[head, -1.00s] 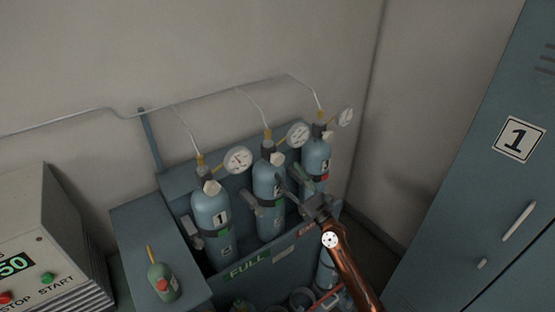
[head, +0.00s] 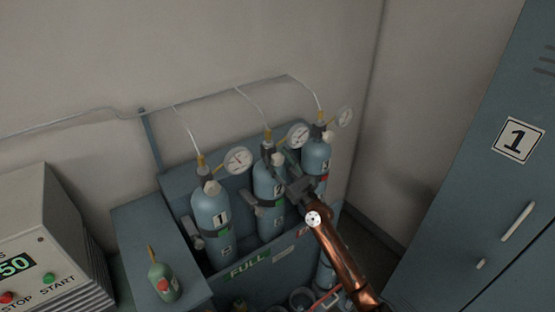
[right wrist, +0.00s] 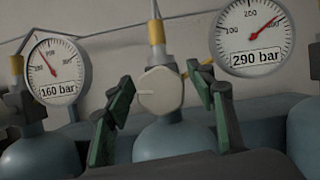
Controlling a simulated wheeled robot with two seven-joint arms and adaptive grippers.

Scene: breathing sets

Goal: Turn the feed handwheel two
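The feed handwheel two (right wrist: 160,92) is a pale, many-sided knob with a small dark mark, below a brass fitting on bottle two. In the head view bottle two (head: 264,192) is the middle one of three blue bottles. My right gripper (head: 283,161) has reached its top. In the right wrist view the green-padded fingers of the gripper (right wrist: 161,86) stand open, one on each side of the handwheel, with gaps visible. The gauge (right wrist: 253,38) to its right reads 290 bar. My left gripper is not in view.
Bottle one (head: 211,218) stands left and bottle three (head: 315,155) right, close by. The gauge at left (right wrist: 55,72) reads 160 bar. Thin pipes run above. A green bottle (head: 163,283) stands on the left ledge; a blue locker (head: 475,190) stands at right.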

